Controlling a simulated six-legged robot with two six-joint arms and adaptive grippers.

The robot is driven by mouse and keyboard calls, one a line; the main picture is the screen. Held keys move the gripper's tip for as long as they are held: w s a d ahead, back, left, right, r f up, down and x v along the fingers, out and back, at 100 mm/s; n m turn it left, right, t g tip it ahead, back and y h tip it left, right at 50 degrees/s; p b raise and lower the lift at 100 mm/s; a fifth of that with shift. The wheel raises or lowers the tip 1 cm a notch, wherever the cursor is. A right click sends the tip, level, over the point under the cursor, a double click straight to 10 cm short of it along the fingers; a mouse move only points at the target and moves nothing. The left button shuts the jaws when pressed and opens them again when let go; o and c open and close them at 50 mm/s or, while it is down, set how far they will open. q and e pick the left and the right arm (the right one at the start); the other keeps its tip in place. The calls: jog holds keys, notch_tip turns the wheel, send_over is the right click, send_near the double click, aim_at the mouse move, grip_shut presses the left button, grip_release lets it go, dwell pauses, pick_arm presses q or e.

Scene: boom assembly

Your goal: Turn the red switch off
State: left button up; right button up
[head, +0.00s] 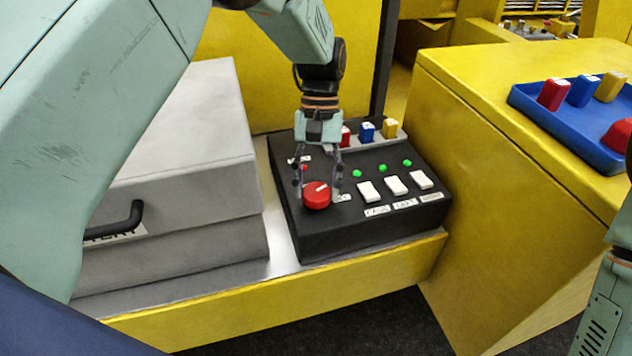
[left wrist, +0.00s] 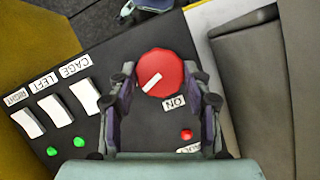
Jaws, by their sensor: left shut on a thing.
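The red switch (head: 317,195) is a round knob with a white pointer mark, on the left part of the black control box (head: 330,235). In the left wrist view the red switch (left wrist: 160,73) lies between the two fingers, and its white mark sits slanted, off the "ON" label (left wrist: 174,102). My left gripper (head: 318,193) comes down from above and is shut on the red switch, with a finger on either side. A small red light (left wrist: 186,134) shows near the "ON" label.
Three white switches (head: 396,185) with green lights stand right of the knob. Red, blue and yellow blocks (head: 367,131) stand at the box's back. A grey case (head: 180,170) with a black handle is at left. A blue tray (head: 560,125) rests on the yellow cabinet at right.

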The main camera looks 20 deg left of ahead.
pick_arm(q)
jog(key=shift+d+r+m+y, duration=0.1)
jog(key=shift+m+y, duration=0.35)
jog(key=shift+m, duration=0.7)
jog(key=shift+d+m+y, duration=0.1)
jog(key=shift+m+y, duration=0.35)
jog(key=shift+m, duration=0.7)
jog(key=o, duration=1.2)
jog(key=shift+s, duration=0.1)
jog(key=shift+c, duration=0.2)
jog(key=shift+w+r, duration=0.15)
jog(key=shift+w, duration=0.05)
jog(key=v, duration=1.1)
jog(key=shift+r, duration=0.25)
